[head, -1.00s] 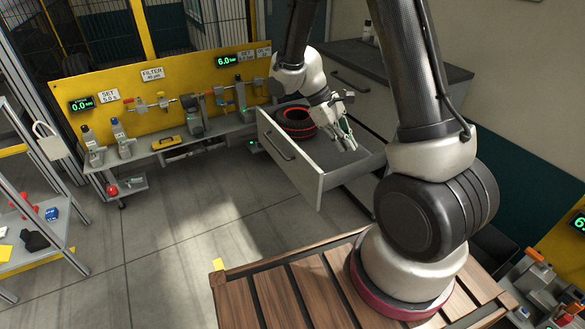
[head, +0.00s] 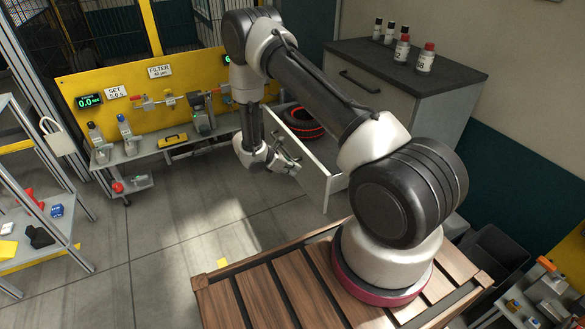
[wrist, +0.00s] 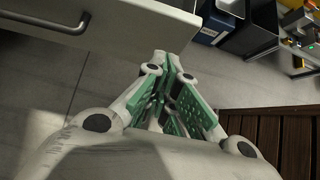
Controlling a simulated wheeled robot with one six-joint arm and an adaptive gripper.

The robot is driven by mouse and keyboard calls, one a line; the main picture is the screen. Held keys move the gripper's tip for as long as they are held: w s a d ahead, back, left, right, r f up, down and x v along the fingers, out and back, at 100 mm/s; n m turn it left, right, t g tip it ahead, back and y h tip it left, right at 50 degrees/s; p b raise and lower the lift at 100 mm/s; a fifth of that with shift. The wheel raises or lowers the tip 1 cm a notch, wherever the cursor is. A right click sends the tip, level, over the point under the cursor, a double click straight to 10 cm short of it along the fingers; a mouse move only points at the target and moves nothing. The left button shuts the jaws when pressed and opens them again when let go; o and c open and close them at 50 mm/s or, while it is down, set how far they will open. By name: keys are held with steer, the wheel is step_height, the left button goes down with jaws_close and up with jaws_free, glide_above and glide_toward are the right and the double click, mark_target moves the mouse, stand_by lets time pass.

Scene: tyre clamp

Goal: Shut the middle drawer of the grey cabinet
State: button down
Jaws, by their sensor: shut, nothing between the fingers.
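The grey cabinet (head: 395,100) stands at the back right. Its middle drawer (head: 319,187) is pulled well out, below a closed top drawer (head: 362,90). A black tyre with red lines (head: 303,124) lies inside the open drawer. My gripper (head: 297,168) is outside, in front of the drawer's front panel. In the wrist view, the white drawer front (wrist: 120,28) and its dark handle (wrist: 48,22) lie ahead of my gripper (wrist: 168,62). Its green-padded fingers are together and empty, close to the panel's lower edge near its right end. Contact cannot be told.
Bottles (head: 403,46) stand on the cabinet top. A workbench with a yellow panel (head: 130,100) is at the back left, and a shelf rack (head: 40,215) at the left. A wooden slatted platform (head: 265,290) is in front. The floor between is clear.

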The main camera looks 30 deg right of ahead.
glide_toward(319, 175)
step_height(319, 175, down, 2)
steer(key=a, duration=0.1)
steer(key=shift+d+f, duration=0.25)
steer(key=shift+d, duration=0.8)
steer(key=shift+d+f, duration=0.25)
steer(key=shift+d, duration=0.8)
steer(key=w+d, duration=0.1)
steer(key=d, duration=3.6)
steer(key=shift+w, duration=0.1)
